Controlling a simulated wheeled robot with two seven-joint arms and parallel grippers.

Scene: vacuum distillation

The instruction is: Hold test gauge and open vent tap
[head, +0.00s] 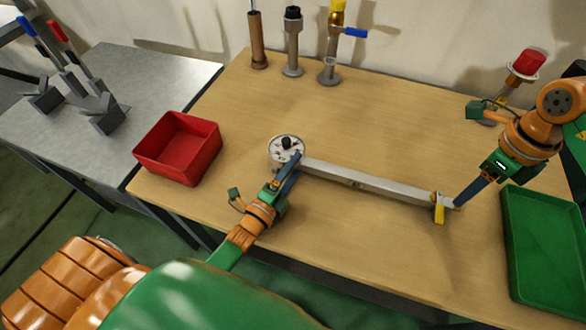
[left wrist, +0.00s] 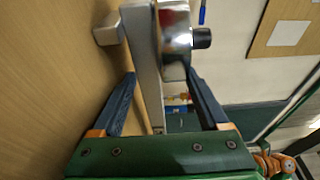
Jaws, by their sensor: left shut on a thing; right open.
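The test gauge (head: 287,148) is a round white-faced dial with a black knob, at the left end of a long grey bar (head: 370,181). My left gripper (head: 293,168) is shut on the gauge from the near side. In the left wrist view the gauge's shiny rim (left wrist: 176,38) and the bar (left wrist: 142,55) show between the blue fingers (left wrist: 163,95). The yellow vent tap (head: 439,209) is at the bar's right end. My right gripper (head: 457,204) is open, close to the right of the tap; I cannot tell if it touches.
A red bin (head: 178,147) stands at the table's left edge and a green tray (head: 545,245) at the right. Several upright fittings stand along the back, one with a blue lever (head: 355,33). A red-topped fitting (head: 525,66) is behind my right arm. The table's middle back is clear.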

